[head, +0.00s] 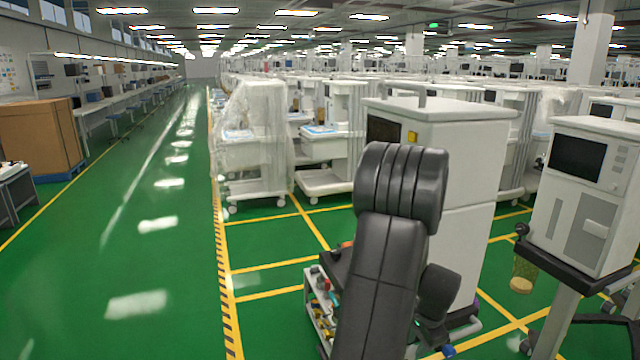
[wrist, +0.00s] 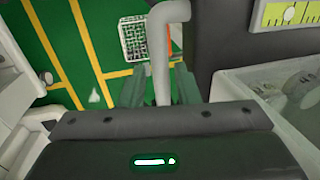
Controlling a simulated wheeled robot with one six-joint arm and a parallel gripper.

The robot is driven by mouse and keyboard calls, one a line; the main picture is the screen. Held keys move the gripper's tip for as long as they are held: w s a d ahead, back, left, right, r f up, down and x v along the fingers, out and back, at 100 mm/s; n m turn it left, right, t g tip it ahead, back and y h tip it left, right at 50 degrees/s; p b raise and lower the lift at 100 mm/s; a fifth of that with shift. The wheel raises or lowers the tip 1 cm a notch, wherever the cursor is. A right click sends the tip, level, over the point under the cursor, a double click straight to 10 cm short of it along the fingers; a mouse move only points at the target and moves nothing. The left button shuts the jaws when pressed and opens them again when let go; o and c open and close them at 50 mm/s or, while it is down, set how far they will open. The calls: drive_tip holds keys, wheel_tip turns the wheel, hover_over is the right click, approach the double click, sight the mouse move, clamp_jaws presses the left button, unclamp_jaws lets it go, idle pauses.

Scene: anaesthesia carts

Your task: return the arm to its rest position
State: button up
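My arm shows in the head view as dark grey padded links rising from the bottom middle to a thick rounded joint. Its far end and my gripper are hidden there. In the wrist view my gripper (wrist: 173,88) has two dark greenish fingers standing apart, with its dark body and a green light below. A light grey tube (wrist: 163,60) runs between or just beyond the fingers. A gap seems to show beside it, and I see no clear grip on it.
A tall white cart (head: 465,150) with a grey top handle (head: 405,88) stands close behind my arm. Another white machine (head: 585,195) stands at the right. Plastic-wrapped carts (head: 255,140) stand behind. The green aisle (head: 150,230) at the left is clear, with a brown box (head: 40,135) beyond.

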drive_tip(key=shift+w+a+f, duration=0.1)
drive_tip(key=shift+w+f, duration=0.1)
drive_tip(key=shift+f, duration=1.35)
